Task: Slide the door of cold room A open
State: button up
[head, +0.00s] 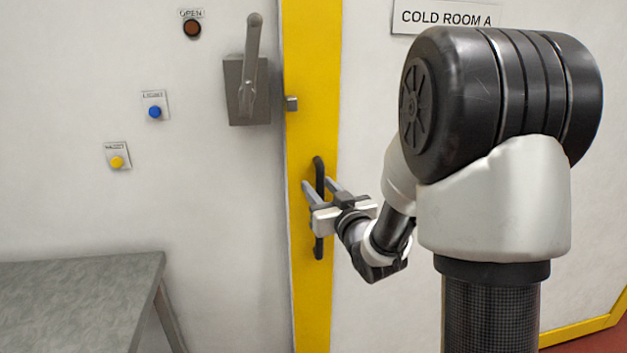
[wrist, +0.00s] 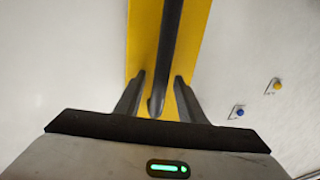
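The white door (head: 365,90) of cold room A, marked by a "COLD ROOM A" sign, has a yellow edge strip (head: 311,60). It shows no clear gap at its left side. A black upright bar handle (head: 319,172) is fixed on the strip. My gripper (head: 319,184) is open, with one finger on each side of the handle. In the wrist view the handle (wrist: 170,45) runs between the fingers of my gripper (wrist: 160,80), with gaps visible on both sides. My gripper's body hides the handle's middle in the head view.
A grey latch box with its lever pointing up (head: 251,75) is on the wall left of the door. A small grey catch (head: 291,103) sits at the strip. A dark round "OPEN" lamp (head: 192,28), blue button (head: 155,112) and yellow button (head: 117,162) are further left, above a grey table (head: 80,290).

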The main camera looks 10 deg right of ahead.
jog(key=shift+w, duration=0.2)
grip_shut()
dwell(0.3)
